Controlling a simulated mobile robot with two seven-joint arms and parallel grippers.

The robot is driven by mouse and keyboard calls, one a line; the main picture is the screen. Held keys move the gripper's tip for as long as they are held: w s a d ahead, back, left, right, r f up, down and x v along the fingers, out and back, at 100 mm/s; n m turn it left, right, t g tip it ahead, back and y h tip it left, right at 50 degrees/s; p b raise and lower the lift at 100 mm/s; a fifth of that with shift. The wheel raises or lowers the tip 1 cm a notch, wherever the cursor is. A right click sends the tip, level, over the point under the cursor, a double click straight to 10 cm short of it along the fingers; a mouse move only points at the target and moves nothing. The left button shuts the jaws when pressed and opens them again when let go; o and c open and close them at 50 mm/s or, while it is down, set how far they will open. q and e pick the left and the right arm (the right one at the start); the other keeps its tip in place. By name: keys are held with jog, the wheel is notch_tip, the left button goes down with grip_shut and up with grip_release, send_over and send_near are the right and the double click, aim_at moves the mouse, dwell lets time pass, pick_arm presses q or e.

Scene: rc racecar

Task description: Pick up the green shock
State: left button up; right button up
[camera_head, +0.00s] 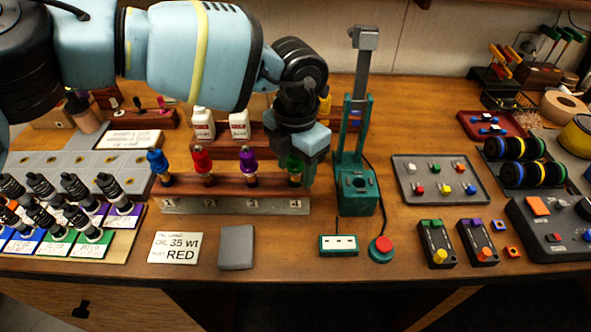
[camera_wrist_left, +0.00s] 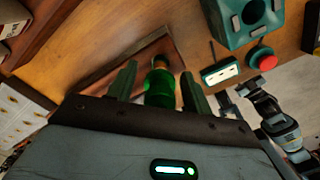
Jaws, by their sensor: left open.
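The green shock (camera_head: 295,167) stands upright at position 4 of the wooden shock stand (camera_head: 232,205). Its upper part is hidden by my left gripper (camera_head: 300,160), which reaches down over it from above. In the left wrist view, the green shock (camera_wrist_left: 160,88) lies between the two fingers of my left gripper (camera_wrist_left: 157,80). The fingers are open, one on each side, with small gaps visible. My right arm (camera_wrist_left: 275,120) shows small at the right of that view; its finger state is unclear.
Blue (camera_head: 158,163), red (camera_head: 202,160) and purple (camera_head: 249,162) shocks stand left of the green one. A green press (camera_head: 356,185) stands close at the right.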

pick_arm(q)
jog(key=c, duration=1)
pick_arm(e)
jog(key=shift+s+d+f, duration=0.1)
pick_arm(q)
jog(key=shift+o, duration=0.2)
jog(key=shift+r, duration=0.15)
